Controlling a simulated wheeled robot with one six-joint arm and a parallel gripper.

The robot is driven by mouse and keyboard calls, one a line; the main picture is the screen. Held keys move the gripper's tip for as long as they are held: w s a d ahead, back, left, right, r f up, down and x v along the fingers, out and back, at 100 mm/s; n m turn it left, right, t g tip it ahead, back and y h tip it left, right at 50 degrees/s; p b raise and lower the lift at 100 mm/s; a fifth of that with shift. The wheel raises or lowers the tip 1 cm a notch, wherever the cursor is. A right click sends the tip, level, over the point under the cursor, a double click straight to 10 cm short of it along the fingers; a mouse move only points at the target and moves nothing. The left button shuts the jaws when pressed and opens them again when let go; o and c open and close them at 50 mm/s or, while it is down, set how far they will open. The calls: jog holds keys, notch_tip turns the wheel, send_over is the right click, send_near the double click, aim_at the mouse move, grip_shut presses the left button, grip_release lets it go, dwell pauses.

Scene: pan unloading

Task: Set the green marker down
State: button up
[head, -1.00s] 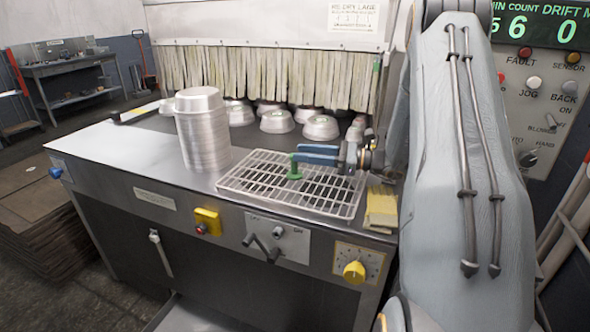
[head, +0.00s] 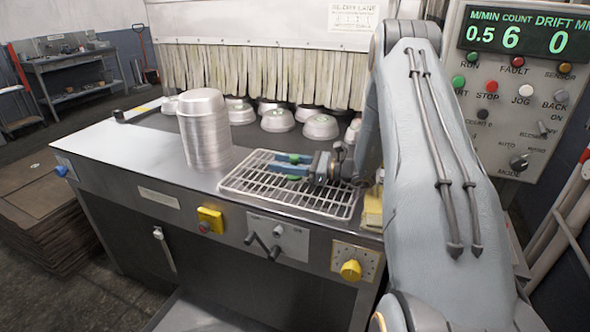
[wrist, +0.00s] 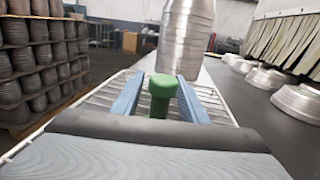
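The green marker (wrist: 161,92) has a wide round top on a narrower stem. In the wrist view it looks upright, between the two blue fingers of my gripper (wrist: 160,78), with a gap on each side. In the head view my gripper (head: 285,164) is low over the wire rack (head: 331,208), at its back part, and the marker (head: 294,158) shows only partly among the fingers. The gripper is open around the marker. The marker's foot is hidden, so its contact with the rack cannot be seen.
A tall stack of metal pans (head: 204,130) stands left of the rack, beyond the fingertips. Several pans (head: 278,121) lie by the strip curtain (head: 262,78). A yellow block (head: 372,207) lies right of the rack. The metal top left of the stack is mostly clear.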

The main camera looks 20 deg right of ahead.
grip_shut()
dwell(0.4)
